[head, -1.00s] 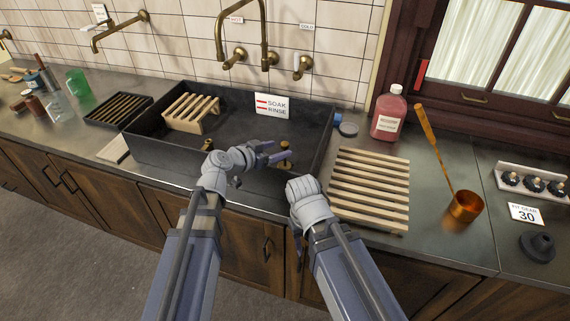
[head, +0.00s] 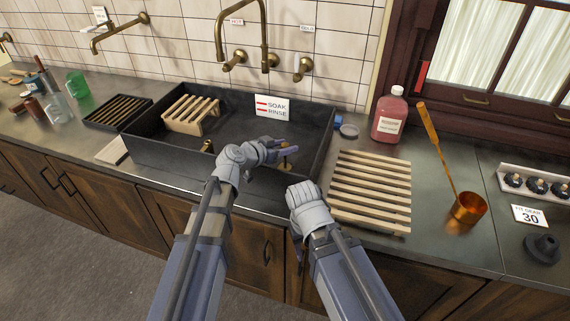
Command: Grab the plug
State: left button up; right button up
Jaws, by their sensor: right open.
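A small brass piece (head: 285,164) that may be the plug stands in the right part of the black sink (head: 170,160). Another small brass piece (head: 207,147) is further left in the sink. A black stepped rubber-like piece (head: 543,248) lies on the counter at far right. My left gripper (head: 288,147) is over the sink, its fingers parted beside the right brass piece and partly covering it. I cannot tell whether they touch. My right gripper (head: 298,252) points down in front of the cabinets, mostly hidden by its wrist, open and away from the brass.
A slatted wooden rack (head: 370,190) lies right of the sink, with a pink bottle (head: 390,115) behind it and a copper ladle (head: 468,208) beyond. A smaller rack (head: 192,113) and a SOAK/RINSE sign (head: 272,108) are at the sink. A brass faucet (head: 267,40) rises behind.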

pick_arm(q)
grip_shut()
dwell(1.0)
